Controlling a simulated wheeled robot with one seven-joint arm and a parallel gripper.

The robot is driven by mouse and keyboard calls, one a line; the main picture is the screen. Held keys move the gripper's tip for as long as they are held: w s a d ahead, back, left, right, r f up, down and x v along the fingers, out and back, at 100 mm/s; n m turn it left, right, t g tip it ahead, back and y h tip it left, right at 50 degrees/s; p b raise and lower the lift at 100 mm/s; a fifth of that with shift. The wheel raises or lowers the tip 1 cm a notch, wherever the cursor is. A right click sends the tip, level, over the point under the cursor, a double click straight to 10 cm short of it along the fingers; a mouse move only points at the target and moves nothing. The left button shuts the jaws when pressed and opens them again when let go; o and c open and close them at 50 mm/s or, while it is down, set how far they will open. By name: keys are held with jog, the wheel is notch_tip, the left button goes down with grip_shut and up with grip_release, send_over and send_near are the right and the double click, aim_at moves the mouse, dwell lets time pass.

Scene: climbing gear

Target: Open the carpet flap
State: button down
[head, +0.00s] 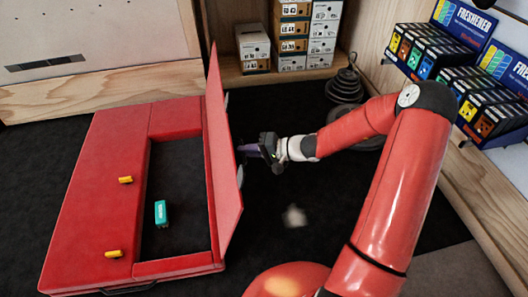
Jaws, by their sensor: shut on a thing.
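The flap (218,150) is a long red panel standing nearly upright along the right side of a red pad (88,195). The pad's dark opening (178,180) is uncovered to the left of the flap. My gripper (246,149) is at the right, outer face of the flap, about midway along it. It is shut on the flap there, with a small purple part showing at the jaws. The exact grip point is too small to make out.
A teal item (161,214) lies in the opening, and yellow pieces (126,180) sit on the pad. Shoe boxes (290,35) and stacked dark discs (345,85) are at the back. Freshener displays (485,65) line the right wall.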

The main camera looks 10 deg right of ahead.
jog(key=shift+a+r, duration=0.2)
jog(key=shift+a, duration=0.3)
jog(key=c, duration=1.5)
grip_release()
jog(key=v, duration=0.8)
jog(key=shift+p, duration=0.35)
jog(key=shift+r, duration=0.1)
jog(key=s+d, duration=0.3)
jog(key=d, duration=0.5)
jog(key=shift+p, duration=0.45)
